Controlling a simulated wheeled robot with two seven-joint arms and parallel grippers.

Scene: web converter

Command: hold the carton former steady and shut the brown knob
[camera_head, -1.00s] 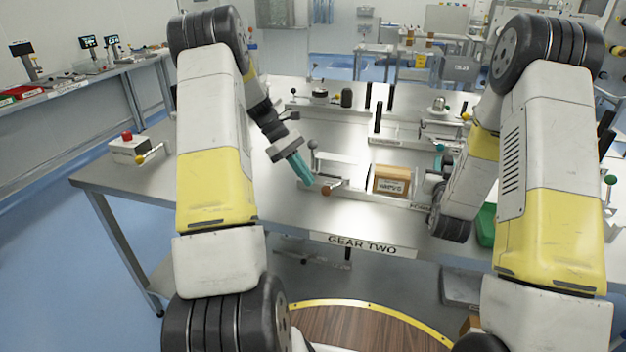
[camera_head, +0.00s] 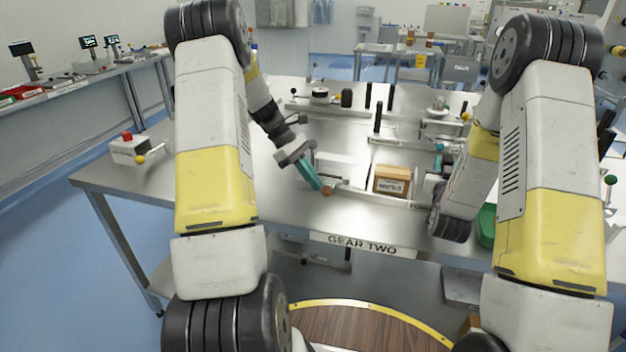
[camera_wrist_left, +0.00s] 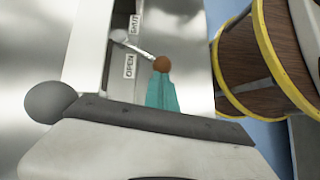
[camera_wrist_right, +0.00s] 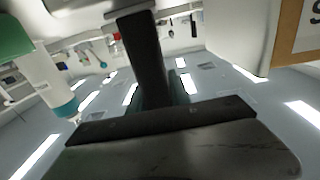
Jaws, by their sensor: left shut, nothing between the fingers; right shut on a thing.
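The brown knob (camera_head: 327,191) sits at the end of a short lever at the front of the carton former (camera_head: 400,202). In the left wrist view the brown knob (camera_wrist_left: 162,64) is beside the OPEN label (camera_wrist_left: 129,66), with the SHUT label (camera_wrist_left: 134,24) further up. My left gripper (camera_head: 323,188) is shut and empty, its teal fingertips against or just beside the knob; I cannot tell if they touch. My right gripper (camera_wrist_right: 160,95) is shut on a dark upright bar (camera_wrist_right: 140,45) at the former's right end; its fingers are mostly hidden in the head view.
A cardboard box (camera_head: 391,180) sits on the former right of the knob. A red-button box (camera_head: 130,149) stands at the table's left. A green bin (camera_head: 486,226) is by my right arm. Black posts (camera_head: 378,117) stand behind. The table's front left is clear.

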